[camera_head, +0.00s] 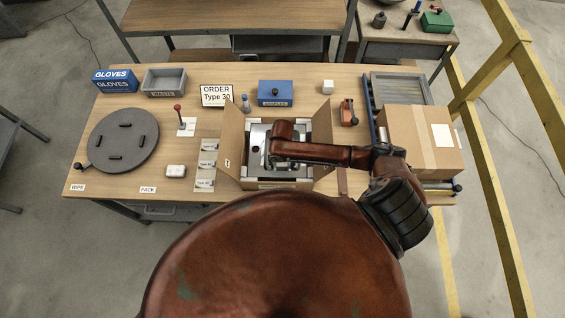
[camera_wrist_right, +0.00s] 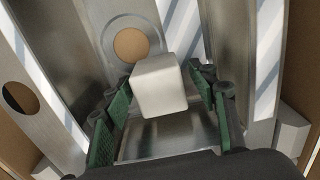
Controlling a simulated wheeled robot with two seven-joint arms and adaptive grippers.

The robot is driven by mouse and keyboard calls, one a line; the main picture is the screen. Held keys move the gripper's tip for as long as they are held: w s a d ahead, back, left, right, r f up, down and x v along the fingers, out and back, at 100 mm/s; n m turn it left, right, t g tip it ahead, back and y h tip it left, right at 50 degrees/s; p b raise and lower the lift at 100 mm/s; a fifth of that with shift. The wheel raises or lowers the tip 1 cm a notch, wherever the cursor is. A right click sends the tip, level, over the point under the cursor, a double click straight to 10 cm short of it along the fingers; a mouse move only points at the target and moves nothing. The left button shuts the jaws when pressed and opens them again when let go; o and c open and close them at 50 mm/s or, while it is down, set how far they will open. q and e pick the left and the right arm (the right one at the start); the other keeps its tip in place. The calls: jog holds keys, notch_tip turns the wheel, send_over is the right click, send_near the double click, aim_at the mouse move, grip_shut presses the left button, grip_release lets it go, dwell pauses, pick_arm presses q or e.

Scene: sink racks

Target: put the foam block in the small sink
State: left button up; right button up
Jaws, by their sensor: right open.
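The foam block (camera_wrist_right: 158,88) is a pale, near-cubic block in the right wrist view. It sits between the two green-padded fingers of my right gripper (camera_wrist_right: 163,108). The fingers are open, with a gap on the right side; contact on the left is unclear. Behind the block is the metal of the small sink (camera_wrist_right: 90,40), with a round drain hole. In the head view the sink (camera_head: 257,134) lies inside an open cardboard box (camera_head: 232,135). My right arm reaches over the box and hides the block there. My left gripper is out of view.
White corner pieces surround the sink in the box, whose side flaps stand up. A closed carton (camera_head: 405,140) stands at the right. A dark turntable (camera_head: 123,140), a grey waste bin (camera_head: 164,82) and a blue box (camera_head: 275,92) are also on the table (camera_head: 215,118).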

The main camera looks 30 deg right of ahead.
notch_tip(320, 180, up, 12)
jog(key=shift+r, duration=0.15)
dwell(0.3)
